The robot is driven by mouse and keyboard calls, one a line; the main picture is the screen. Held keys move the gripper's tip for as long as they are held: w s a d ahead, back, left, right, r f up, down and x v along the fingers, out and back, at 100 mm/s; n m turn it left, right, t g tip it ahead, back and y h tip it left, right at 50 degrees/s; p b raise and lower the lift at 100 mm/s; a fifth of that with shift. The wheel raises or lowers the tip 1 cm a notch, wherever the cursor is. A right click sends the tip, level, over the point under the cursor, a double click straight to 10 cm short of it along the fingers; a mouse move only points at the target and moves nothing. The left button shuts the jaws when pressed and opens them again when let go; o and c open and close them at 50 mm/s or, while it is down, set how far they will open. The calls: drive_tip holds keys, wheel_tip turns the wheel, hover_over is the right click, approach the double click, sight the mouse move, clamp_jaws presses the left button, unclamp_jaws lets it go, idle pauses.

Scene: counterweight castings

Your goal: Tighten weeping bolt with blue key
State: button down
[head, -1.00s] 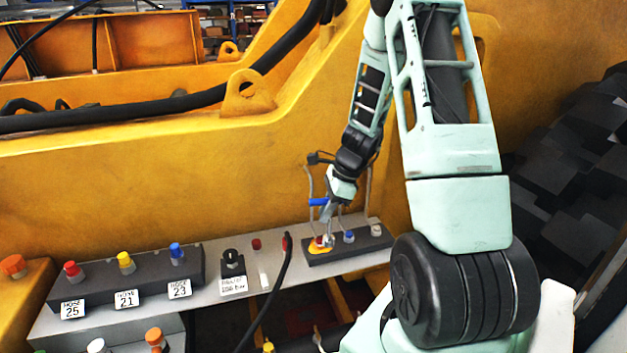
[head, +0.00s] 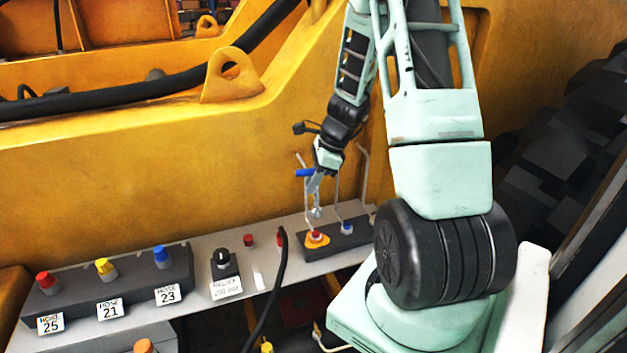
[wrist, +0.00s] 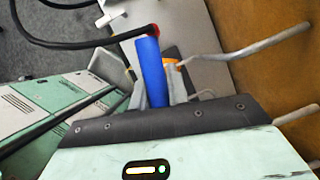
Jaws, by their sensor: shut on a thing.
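My gripper (head: 317,178) is shut on the blue key (head: 304,173), which has a blue handle and a grey metal shank pointing down. The key's lower end hangs above a red-topped bolt (head: 316,236), apart from it. An orange-yellow wet patch (head: 318,244) surrounds that bolt, on a dark block (head: 330,246). In the wrist view the blue handle (wrist: 151,72) sticks out past the black edge of my gripper. A bit of orange patch (wrist: 173,66) shows beside it; the bolt's head is hidden there.
A blue-topped bolt (head: 347,228) stands right of the red one, with thin grey pipes behind. A black hose (head: 280,275) curves up left of the block. The yellow frame (head: 180,185) rises behind.

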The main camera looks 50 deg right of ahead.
sight(314, 206)
drive_tip(key=shift+f+b, duration=2.45)
drive_tip(key=shift+f, duration=0.65)
drive_tip(key=shift+f+b, duration=0.7)
drive_tip(key=shift+f, duration=0.15)
drive_tip(key=m+b, duration=0.1)
drive_tip(key=m, duration=0.1)
drive_tip(key=shift+f+m+t+h, duration=0.1)
drive_tip(key=shift+m+t+h, duration=0.2)
drive_tip(key=shift+t+h, duration=0.1)
drive_tip(key=shift+d+m+h+b, duration=0.1)
drive_tip(key=shift+m+h+b, duration=0.2)
drive_tip(key=shift+m, duration=0.6)
drive_tip(key=shift+w, duration=0.1)
drive_tip(key=shift+m+b, duration=0.4)
drive_tip(key=shift+m, duration=0.2)
drive_tip(key=m+h, duration=0.1)
drive_tip(key=m+b, duration=0.1)
drive_tip(key=m, duration=0.1)
drive_tip(key=shift+d+t+h, duration=0.2)
drive_tip(key=shift+t+h, duration=0.1)
drive_tip(key=shift+h, duration=0.1)
